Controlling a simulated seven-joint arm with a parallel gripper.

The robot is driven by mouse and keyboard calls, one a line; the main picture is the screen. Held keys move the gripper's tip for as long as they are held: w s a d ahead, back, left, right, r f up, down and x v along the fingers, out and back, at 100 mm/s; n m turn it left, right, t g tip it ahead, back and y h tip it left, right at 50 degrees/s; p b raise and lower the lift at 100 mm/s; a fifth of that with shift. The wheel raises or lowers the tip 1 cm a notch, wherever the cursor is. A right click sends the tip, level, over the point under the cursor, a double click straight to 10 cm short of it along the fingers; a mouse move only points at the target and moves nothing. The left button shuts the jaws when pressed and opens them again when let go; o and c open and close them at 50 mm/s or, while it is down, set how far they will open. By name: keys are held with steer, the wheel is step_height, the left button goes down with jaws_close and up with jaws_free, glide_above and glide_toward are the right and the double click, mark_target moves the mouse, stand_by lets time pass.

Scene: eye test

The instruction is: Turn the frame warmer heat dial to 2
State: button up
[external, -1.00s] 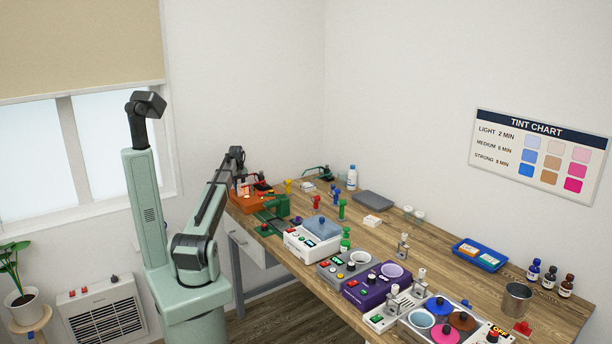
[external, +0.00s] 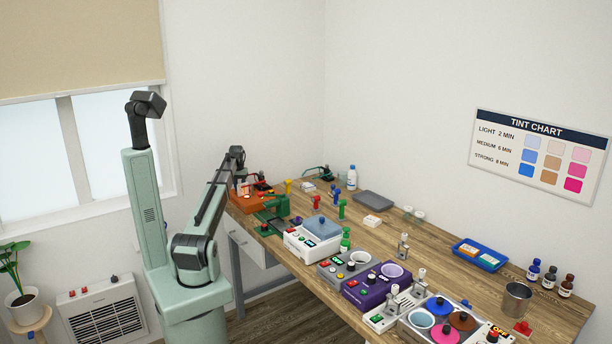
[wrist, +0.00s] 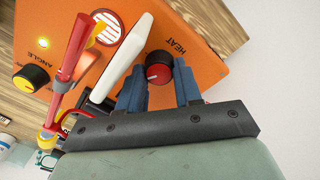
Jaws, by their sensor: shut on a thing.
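The orange frame warmer (wrist: 200,22) fills much of the wrist view, with the printed word HEAT beside a dark-rimmed dial with a red face, the heat dial (wrist: 158,73). My gripper (wrist: 161,76) has its two blue fingers on either side of this dial and is shut on it. The dial's number marks and its setting cannot be read. In the external view the orange frame warmer (external: 245,195) sits at the far left end of the bench, partly behind my arm, and the dial cannot be made out there.
A black-and-yellow ANGLE knob (wrist: 31,78), a lit yellow lamp (wrist: 99,40) and a white slab (wrist: 122,57) are on or over the warmer's panel. A red-handled part (wrist: 69,70) stands close left of my fingers. Other devices crowd the bench (external: 420,240).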

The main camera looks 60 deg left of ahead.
mark_target(240, 189)
stand_by(0.3)
steer(key=o, duration=1)
step_height(240, 189, up, 12)
steer(key=shift+s+a, duration=0.15)
stand_by(0.5)
